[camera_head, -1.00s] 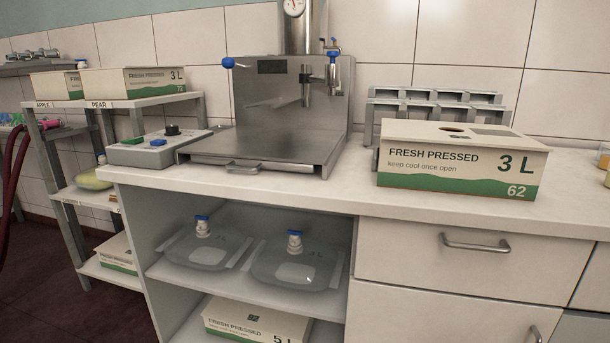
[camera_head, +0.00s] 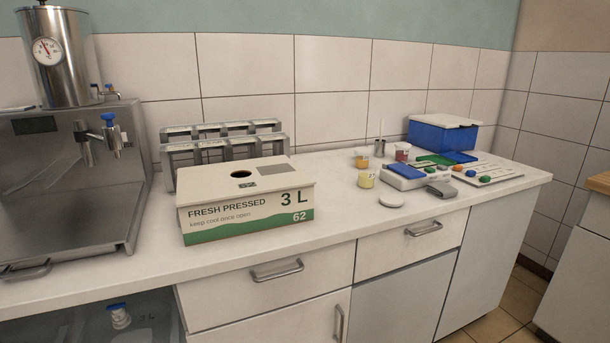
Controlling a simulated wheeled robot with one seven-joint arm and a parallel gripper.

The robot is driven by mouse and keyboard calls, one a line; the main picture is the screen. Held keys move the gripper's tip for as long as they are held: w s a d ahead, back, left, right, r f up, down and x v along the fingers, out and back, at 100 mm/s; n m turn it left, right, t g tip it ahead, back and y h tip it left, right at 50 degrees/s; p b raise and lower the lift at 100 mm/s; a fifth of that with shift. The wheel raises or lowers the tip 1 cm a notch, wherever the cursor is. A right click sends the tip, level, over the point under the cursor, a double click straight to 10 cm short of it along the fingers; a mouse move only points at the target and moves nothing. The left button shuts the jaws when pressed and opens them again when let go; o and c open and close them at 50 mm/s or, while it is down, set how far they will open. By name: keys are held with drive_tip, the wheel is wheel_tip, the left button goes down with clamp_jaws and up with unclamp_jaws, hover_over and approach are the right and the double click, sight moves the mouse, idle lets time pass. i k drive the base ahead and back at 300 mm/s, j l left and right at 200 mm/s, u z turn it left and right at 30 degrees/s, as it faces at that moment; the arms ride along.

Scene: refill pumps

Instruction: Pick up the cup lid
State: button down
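A small white round disc that looks like the cup lid (camera_head: 391,200) lies flat on the white counter, near its front edge, right of the middle of the picture. A small cup with yellow contents (camera_head: 366,180) stands just behind and left of it. A cup with orange contents (camera_head: 362,158) and one with dark red contents (camera_head: 402,152) stand farther back. My gripper is not in view.
A "FRESH PRESSED 3 L" box (camera_head: 240,216) stands left of the lid, before a metal rack (camera_head: 180,165). A white device (camera_head: 404,176), a grey object (camera_head: 441,189) and a blue box (camera_head: 432,138) are to the right. The counter (camera_head: 345,225) in front is clear.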

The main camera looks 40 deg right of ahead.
sight(389, 200)
drive_tip(key=i+l, duration=0.1)
drive_tip(key=l, duration=0.35)
drive_tip(key=i+l, duration=0.1)
drive_tip(key=l, duration=0.3)
drive_tip(key=i+l, duration=0.1)
drive_tip(key=l, duration=0.35)
drive_tip(key=i+l, duration=0.1)
drive_tip(key=l, duration=0.35)
